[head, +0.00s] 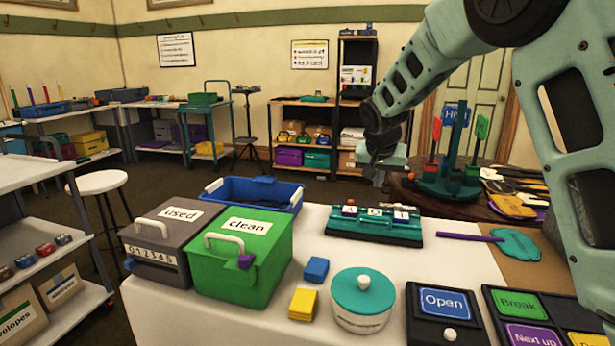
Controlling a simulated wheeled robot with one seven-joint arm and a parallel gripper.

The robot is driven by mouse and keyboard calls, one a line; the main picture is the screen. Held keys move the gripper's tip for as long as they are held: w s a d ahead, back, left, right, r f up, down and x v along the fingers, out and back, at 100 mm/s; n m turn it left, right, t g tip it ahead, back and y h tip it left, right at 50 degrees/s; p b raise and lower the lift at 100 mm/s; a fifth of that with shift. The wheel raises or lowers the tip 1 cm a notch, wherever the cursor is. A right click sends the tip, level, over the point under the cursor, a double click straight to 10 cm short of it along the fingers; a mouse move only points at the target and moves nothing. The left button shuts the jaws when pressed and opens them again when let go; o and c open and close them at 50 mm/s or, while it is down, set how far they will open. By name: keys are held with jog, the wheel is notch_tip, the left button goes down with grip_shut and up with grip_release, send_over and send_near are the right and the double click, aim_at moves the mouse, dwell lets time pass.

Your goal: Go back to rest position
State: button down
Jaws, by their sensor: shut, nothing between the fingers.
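My gripper (376,180) is shut and empty. It hangs in the air in the head view, at the end of my arm, which reaches in from the upper right. Part of the fingers is small and dark against the background.
A grey "used" box (158,238), a green "clean" box (240,260) and a teal-lidded jar (362,300) stand on the table. An "Open" sign box (445,312) is in front. A round table (405,186) holds a teal stand (450,180).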

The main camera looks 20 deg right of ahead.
jog(key=s+a+r+n+g+y+p, duration=0.15)
jog(key=s+a+n+p, duration=0.25)
jog(key=s+a, duration=0.6)
jog(key=s+a+r+n+g+y+p, duration=0.1)
jog(key=s+a+r+n+y+p, duration=0.15)
jog(key=s+a, duration=0.75)
jog(key=s+a+r+n+g+p, duration=0.1)
jog(key=s+n, duration=0.3)
jog(key=s, duration=0.6)
jog(key=s+a+r+n+g+p, duration=0.1)
jog(key=s+a+n+p, duration=0.2)
jog(key=s, duration=0.6)
jog(key=shift+s+a+r+n+p, duration=0.15)
jog(key=shift+s+a+n+p, duration=0.25)
jog(key=shift+a+p, duration=0.3)
